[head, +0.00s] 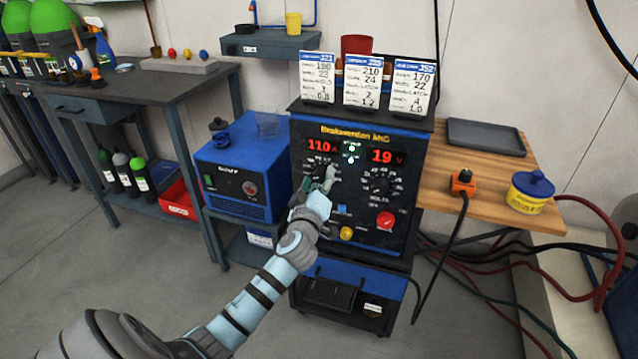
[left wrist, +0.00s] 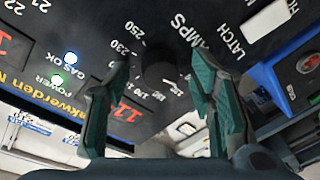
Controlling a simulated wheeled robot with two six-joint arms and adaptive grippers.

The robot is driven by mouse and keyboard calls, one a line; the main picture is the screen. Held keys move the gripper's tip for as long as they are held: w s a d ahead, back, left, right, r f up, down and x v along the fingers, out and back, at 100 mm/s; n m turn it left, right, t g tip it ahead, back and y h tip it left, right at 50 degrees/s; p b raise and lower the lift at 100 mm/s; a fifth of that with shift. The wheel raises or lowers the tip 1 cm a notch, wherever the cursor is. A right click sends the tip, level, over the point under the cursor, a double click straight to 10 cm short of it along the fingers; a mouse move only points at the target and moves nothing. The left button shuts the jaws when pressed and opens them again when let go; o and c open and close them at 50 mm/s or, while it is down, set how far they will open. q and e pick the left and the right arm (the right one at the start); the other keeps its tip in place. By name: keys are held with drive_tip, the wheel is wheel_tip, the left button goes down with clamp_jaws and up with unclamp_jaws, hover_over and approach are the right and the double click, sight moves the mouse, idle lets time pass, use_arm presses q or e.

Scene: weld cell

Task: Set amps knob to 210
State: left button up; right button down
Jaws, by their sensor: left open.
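The welder (head: 360,205) is a black front panel with red displays. The amps display (head: 320,146) reads about 110 and the volts display (head: 387,156) reads 19. The amps knob (left wrist: 158,72) is a dark round knob inside a printed scale; 230 and 250 are legible beside it. My left gripper (head: 327,181) is open in front of the panel and largely hides that knob in the head view. In the left wrist view its green-grey fingers (left wrist: 160,78) stand on either side of the knob; I cannot tell whether they touch it. My right gripper is out of view.
The volts knob (head: 381,184) is right of the left gripper. A red knob (head: 386,221) and a yellow one (head: 347,233) sit lower. Job cards (head: 375,84) stand on top; the middle one lists 210. A blue box (head: 238,170) is close on the left.

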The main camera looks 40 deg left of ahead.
use_arm(q)
drive_tip(key=shift+c, duration=0.7)
drive_tip(key=c, duration=1)
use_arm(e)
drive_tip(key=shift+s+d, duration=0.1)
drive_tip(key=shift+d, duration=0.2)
